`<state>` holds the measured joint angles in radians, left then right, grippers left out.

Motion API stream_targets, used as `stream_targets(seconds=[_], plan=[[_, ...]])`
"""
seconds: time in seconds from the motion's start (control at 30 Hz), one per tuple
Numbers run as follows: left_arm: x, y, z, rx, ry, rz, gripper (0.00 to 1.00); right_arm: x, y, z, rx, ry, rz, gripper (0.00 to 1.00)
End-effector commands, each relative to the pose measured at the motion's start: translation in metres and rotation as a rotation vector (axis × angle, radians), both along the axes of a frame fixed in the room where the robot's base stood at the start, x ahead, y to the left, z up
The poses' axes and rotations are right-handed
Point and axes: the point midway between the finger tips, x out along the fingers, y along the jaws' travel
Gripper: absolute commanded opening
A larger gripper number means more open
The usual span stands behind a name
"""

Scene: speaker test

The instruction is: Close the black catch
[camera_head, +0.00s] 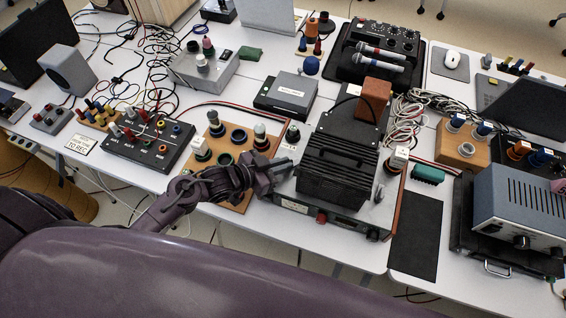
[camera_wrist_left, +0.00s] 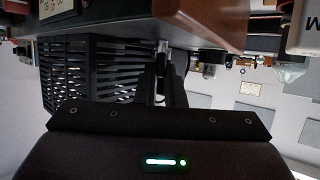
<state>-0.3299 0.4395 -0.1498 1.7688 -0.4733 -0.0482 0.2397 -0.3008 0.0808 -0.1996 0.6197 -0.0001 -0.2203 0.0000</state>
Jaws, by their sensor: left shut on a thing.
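My left gripper (camera_head: 280,175) reaches in from the left to the left side of a black ribbed box (camera_head: 340,178) on the bench unit. It is shut on a small part there. The wrist view shows the two dark fingers (camera_wrist_left: 163,85) close together against the unit's edge, beside the ribbed grille (camera_wrist_left: 100,75). The held part is mostly hidden between the fingers. It seems to be the black catch, but I cannot make out its shape or how far it is closed. My right gripper is not in view.
A wooden board with knobs (camera_head: 212,178) lies just left of the gripper. A brown block (camera_head: 374,97) stands behind the ribbed box. A black mat (camera_head: 416,238) and a blue-grey power unit (camera_head: 520,213) are to the right. Cables (camera_head: 405,120) bunch behind.

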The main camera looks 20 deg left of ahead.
Motion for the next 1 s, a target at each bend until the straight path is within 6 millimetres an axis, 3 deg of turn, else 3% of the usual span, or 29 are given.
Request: stream_targets(seconds=[0.37,0.8,1.0], plan=[[0.009,0.007,-0.004,0.005,-0.006,-0.357,0.0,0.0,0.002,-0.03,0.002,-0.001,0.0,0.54],[0.015,0.008,-0.007,0.003,-0.007,-0.736,0.0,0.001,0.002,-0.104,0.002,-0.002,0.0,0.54],[0.016,0.007,-0.005,0.0,-0.006,-0.847,0.0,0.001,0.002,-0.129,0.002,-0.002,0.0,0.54]])
